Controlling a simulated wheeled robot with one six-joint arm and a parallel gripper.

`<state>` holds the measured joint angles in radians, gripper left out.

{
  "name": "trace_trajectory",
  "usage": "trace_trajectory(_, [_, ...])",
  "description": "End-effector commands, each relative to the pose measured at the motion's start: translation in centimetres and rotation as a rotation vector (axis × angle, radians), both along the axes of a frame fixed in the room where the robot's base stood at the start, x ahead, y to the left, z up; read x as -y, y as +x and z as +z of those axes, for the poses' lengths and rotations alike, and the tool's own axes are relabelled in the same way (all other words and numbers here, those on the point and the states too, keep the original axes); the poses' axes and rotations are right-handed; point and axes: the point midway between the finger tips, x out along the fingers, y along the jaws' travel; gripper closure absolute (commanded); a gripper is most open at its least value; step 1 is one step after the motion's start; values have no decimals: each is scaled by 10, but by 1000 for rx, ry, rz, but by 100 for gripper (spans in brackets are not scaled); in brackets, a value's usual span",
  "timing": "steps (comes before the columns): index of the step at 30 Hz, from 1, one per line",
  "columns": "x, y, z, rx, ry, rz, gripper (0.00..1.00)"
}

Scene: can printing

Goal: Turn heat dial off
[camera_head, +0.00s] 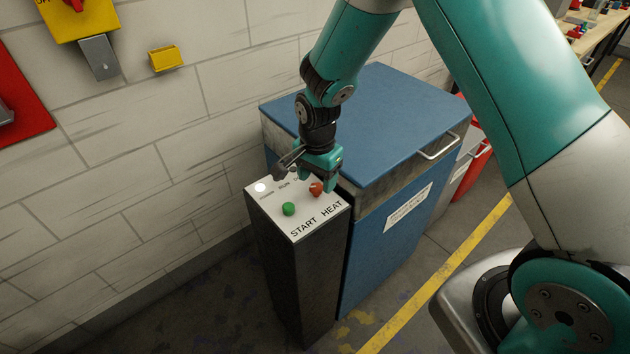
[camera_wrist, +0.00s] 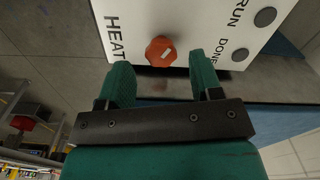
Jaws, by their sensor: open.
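The heat dial is a red-orange knob (camera_head: 316,188) on the white panel top of a dark pedestal (camera_head: 290,260), above the word HEAT. In the wrist view the heat dial (camera_wrist: 161,51) shows a pale mark on its face and lies beyond my fingertips, between their lines. My gripper (camera_head: 305,182) is above the panel, close to the dial. In the wrist view my gripper (camera_wrist: 160,75) has its two green fingers apart with nothing between them. Whether a finger touches the dial cannot be told.
A green START button (camera_head: 288,208) is left of the dial. A white lamp (camera_head: 261,187) is lit at the panel's far left corner; two dark lamps show in the wrist view. A blue-lidded cabinet (camera_head: 370,120) with a handle stands right behind the pedestal. A brick wall is at left.

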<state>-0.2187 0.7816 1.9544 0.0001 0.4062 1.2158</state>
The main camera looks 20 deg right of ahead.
Motion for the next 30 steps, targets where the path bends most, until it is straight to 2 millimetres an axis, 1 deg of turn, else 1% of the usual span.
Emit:
trace_trajectory(3, [-1,0,-13,-1,0,1,41])
trace_trajectory(6, [-1,0,-18,0,0,2,41])
trace_trajectory(15, [-2,0,-21,1,1,3,41])
trace_trajectory(20, [-2,0,-20,0,0,3,78])
trace_trajectory(21, [-2,0,-20,0,0,3,87])
trace_trajectory(22, [-2,0,-20,0,0,3,90])
trace_trajectory(23, [-1,0,-20,0,0,3,90])
trace_trajectory(24, [-6,0,-20,0,0,3,90])
trace_trajectory(30, [-2,0,-20,-1,2,21,90])
